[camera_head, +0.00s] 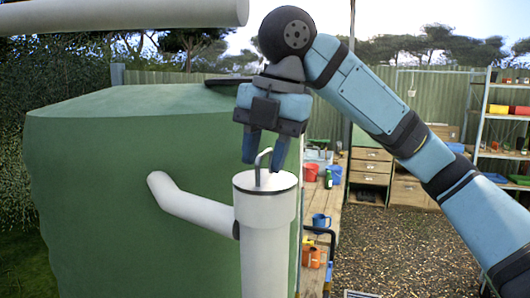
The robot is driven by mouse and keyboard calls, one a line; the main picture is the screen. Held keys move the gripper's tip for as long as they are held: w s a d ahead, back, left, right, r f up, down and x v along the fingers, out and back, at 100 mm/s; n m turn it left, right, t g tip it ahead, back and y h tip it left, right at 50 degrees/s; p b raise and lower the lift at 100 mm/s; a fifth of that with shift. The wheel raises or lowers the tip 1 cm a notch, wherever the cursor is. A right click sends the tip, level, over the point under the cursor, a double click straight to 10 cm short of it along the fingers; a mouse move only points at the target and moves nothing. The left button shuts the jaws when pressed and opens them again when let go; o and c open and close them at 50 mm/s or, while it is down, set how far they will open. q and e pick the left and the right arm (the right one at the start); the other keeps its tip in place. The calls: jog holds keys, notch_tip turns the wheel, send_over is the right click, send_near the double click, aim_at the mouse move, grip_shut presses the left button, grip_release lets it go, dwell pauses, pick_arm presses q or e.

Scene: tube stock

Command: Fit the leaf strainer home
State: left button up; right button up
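The leaf strainer shows as a grey bent handle (258,172) rising from the mouth of an upright white pipe (266,240). A dark ring runs around the pipe near its top. How deep the strainer sits inside is hidden. My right gripper (264,164) points down just above the pipe mouth. Its two blue fingers are apart, with the handle's bent top between them; I see no clear grip on it. My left gripper is not in view.
A large green tank (130,150) stands behind and left of the pipe, with a white side branch (190,205) before it. Another white pipe (120,14) crosses the top left. A wooden bench (337,215) with cups is behind right. Gravel (400,250) lies open at right.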

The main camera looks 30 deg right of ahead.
jog(key=shift+r, duration=0.15)
notch_tip(320, 180, up, 13)
jog(key=s+d, duration=0.1)
jog(key=s, duration=0.1)
jog(key=shift+d+r, duration=0.15)
jog(key=shift+d, duration=0.25)
dwell(0.8)
